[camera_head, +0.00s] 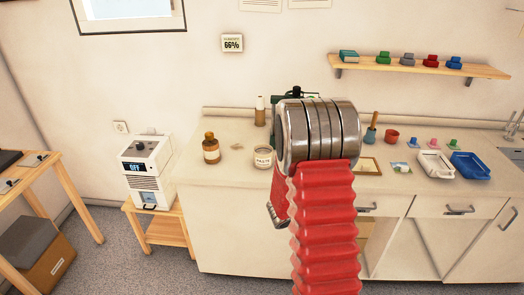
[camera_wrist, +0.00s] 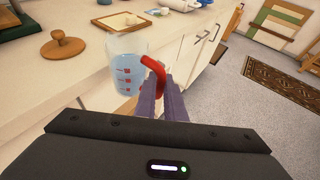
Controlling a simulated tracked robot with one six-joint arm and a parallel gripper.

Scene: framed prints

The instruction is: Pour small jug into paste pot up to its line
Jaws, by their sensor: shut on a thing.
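The small jug (camera_wrist: 124,68) is clear with red marks and a red handle, and holds blue-tinted liquid. It shows in the wrist view, about upright. My gripper (camera_wrist: 163,88) is shut on its red handle, with the jug in front of the counter edge. In the head view my red arm and metal wrist hide the gripper and jug.
A brown bottle (camera_head: 211,148) stands left of the pot, and a slimmer bottle (camera_head: 260,111) behind it. A white tray (camera_head: 435,165) and a blue tray (camera_head: 469,166) lie at right. A wooden knobbed disc (camera_wrist: 62,47) lies near the jug. The left counter end is mostly clear.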

